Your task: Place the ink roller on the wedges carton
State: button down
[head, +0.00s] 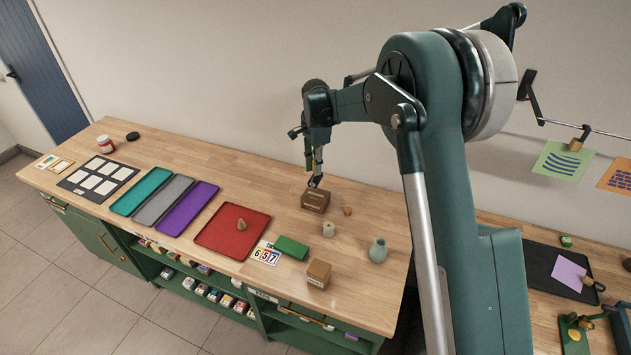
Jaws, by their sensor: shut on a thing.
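My gripper (315,180) points down just over a brown carton (316,202) with a printed label, near the back of the wooden bench. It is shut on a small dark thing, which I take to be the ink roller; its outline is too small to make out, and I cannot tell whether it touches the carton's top. A second, similar brown carton (318,274) stands near the front edge. The labels are too small to read, so I cannot tell by print which is the wedges carton.
Around the near carton stand a small wooden piece (347,211), a whitish spool-like thing (328,229) and a grey-green vase (378,251). A red tray (212,232) holding a brown piece, a green block (292,247) and number cards (265,253) lie left and front.

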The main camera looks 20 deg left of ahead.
aim_at(316, 179)
jog(key=shift+f, duration=1.25)
jog(key=shift+f, duration=1.85)
jog(key=shift+f+b, duration=0.35)
jog(key=shift+f, duration=0.3)
jog(key=c, duration=2.4)
grip_release()
jog(key=shift+f, duration=0.1)
jog(key=shift+o, duration=0.2)
jog(key=shift+r, duration=0.25)
